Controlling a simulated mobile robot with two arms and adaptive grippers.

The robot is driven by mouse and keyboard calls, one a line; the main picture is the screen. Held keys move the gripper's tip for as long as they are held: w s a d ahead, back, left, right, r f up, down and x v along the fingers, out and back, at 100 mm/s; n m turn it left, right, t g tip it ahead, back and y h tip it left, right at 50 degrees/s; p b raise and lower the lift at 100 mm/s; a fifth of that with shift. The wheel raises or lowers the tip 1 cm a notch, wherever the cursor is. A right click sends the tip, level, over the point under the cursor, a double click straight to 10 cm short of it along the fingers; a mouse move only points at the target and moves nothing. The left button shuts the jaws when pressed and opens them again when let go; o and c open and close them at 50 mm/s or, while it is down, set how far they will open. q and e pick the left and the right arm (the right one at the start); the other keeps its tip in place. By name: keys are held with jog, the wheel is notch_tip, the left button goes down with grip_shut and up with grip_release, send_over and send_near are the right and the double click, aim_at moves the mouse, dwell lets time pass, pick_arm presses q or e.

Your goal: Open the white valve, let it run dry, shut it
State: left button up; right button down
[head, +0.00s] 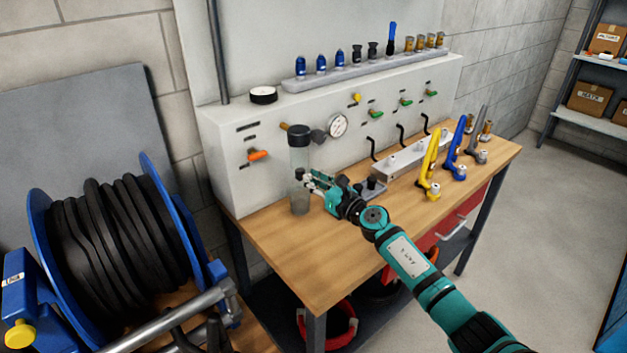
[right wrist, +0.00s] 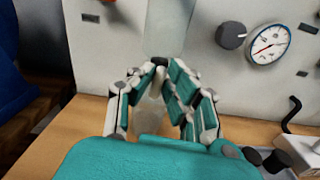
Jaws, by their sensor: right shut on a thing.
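A clear cylinder (head: 299,158) with a black cap hangs at the front of the grey panel, above a translucent cup (head: 300,200). Both also show in the right wrist view, the cylinder (right wrist: 168,28) above and the cup (right wrist: 150,122) below. My right gripper (head: 307,178) is at the cylinder's lower end. In the right wrist view its fingers (right wrist: 160,80) close on a small pale part between cylinder and cup, which looks like the white valve. The fingers hide most of it, so its turn cannot be told. My left gripper is not in view.
The panel (head: 228,165) carries a pressure gauge (head: 338,125), an orange lever (head: 258,155) and several green levers. Yellow (head: 430,165) and blue (head: 456,145) handled tools stand on the wooden bench (head: 290,260). A blue hose reel (head: 120,240) is at left. The bench front is clear.

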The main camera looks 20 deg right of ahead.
jog(key=shift+w+d+f+m+p, duration=0.15)
jog(key=shift+m+p, duration=0.45)
jog(key=shift+m, duration=2.2)
jog(key=shift+s+d+f+m+p, duration=0.15)
jog(key=shift+m+p, duration=0.5)
jog(key=shift+m, duration=2.15)
jog(key=shift+w+d+f+m+p, duration=0.2)
jog(key=shift+m+p, duration=0.4)
jog(key=shift+m, duration=2.2)
jog(key=shift+f, duration=0.1)
jog(key=c, duration=1.3)
grip_release()
jog(key=shift+c, duration=0.2)
jog(key=shift+s, duration=0.1)
jog(key=v, duration=1.2)
